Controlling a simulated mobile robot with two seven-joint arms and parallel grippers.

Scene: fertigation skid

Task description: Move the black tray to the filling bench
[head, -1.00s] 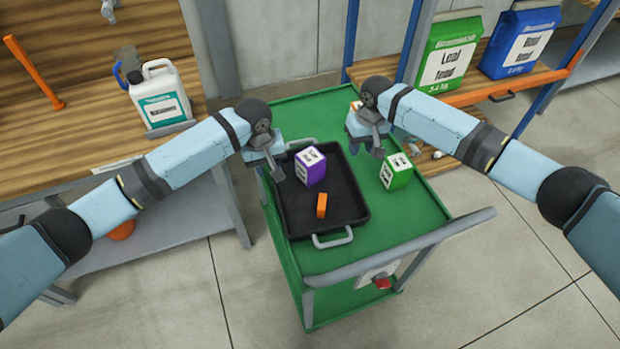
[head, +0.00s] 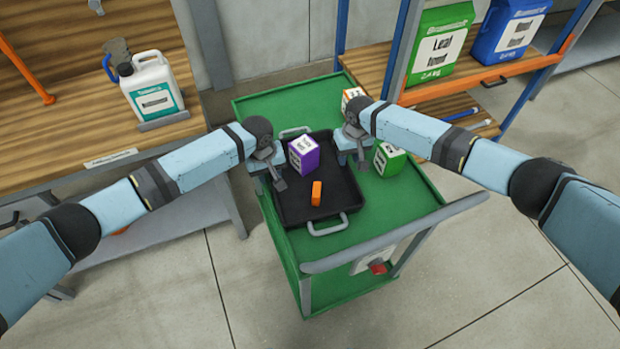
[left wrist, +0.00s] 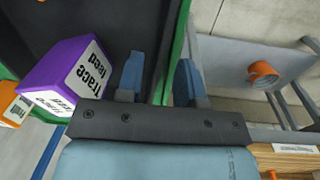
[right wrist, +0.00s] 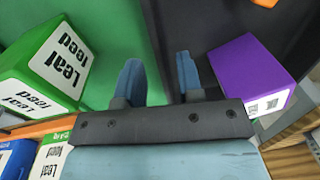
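The black tray (head: 293,211) lies on top of a green cart (head: 395,208), with a grey handle at its near and far ends. It holds a purple box (head: 303,156) and a small orange block (head: 316,193). My left gripper (head: 274,180) is at the tray's left side, and my right gripper (head: 352,159) is at its right side. In the left wrist view the fingers (left wrist: 158,80) are apart, with the tray's edge between them. In the right wrist view the fingers (right wrist: 158,78) are also apart, over the tray's right edge. Neither visibly grips it.
A green box (head: 388,160) stands on the cart just right of the tray; an orange-white box (head: 352,98) is behind my right gripper. A wooden bench (head: 60,128) at left carries a white jug (head: 152,88). Shelving (head: 450,88) with bags stands back right.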

